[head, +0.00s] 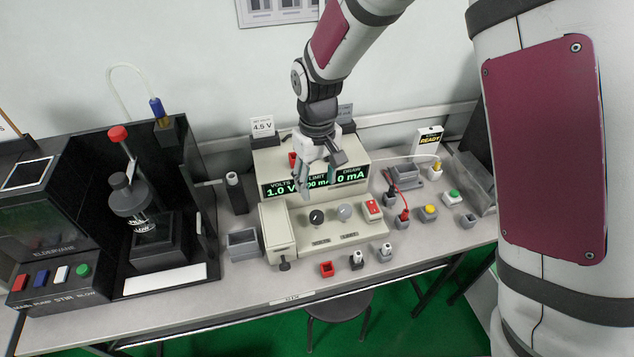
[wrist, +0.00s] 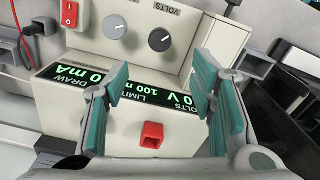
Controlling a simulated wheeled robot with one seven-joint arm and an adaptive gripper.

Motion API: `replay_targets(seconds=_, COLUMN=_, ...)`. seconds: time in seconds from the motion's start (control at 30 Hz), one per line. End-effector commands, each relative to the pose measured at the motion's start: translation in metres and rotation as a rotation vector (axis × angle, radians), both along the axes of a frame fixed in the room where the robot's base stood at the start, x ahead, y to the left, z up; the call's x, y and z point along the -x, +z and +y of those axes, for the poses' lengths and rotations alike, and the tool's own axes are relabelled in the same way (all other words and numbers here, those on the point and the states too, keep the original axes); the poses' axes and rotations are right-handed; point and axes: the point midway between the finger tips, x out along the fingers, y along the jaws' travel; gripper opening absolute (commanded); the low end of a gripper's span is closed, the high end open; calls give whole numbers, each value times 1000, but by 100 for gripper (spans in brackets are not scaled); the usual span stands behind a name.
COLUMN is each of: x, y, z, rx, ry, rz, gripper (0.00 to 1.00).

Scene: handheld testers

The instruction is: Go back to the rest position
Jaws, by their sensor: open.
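My gripper (head: 318,182) hangs over the bench in front of the power supply's display. It is open and empty. In the wrist view its teal-padded fingers (wrist: 160,100) stand apart, with the display and a red square part (wrist: 152,135) on the supply's top seen between them. The cream power supply (head: 275,160) shows 1.0 V, a limit that looks like 100 mA, and a draw of 0 mA. Its black knob (head: 317,217) and grey knob (head: 345,211) are on the front panel, with a red switch (head: 373,207) beside them. My gripper partly hides the display in the head view.
A black stirring station (head: 150,240) with a red-topped handle stands at the left. A small grey bin (head: 243,243) is left of the supply. Red leads (head: 404,180), yellow and green buttons and small plugs lie at the right. A stool (head: 338,308) is below the bench.

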Motion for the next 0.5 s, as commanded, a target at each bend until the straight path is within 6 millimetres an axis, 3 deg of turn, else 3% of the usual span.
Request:
replay_targets(seconds=0.37, x=0, y=3, z=-1, rx=-1, ry=-3, rz=-3, gripper=51)
replay_targets(seconds=0.5, x=2, y=29, z=-15, rx=-8, ry=-33, rz=-32, gripper=51)
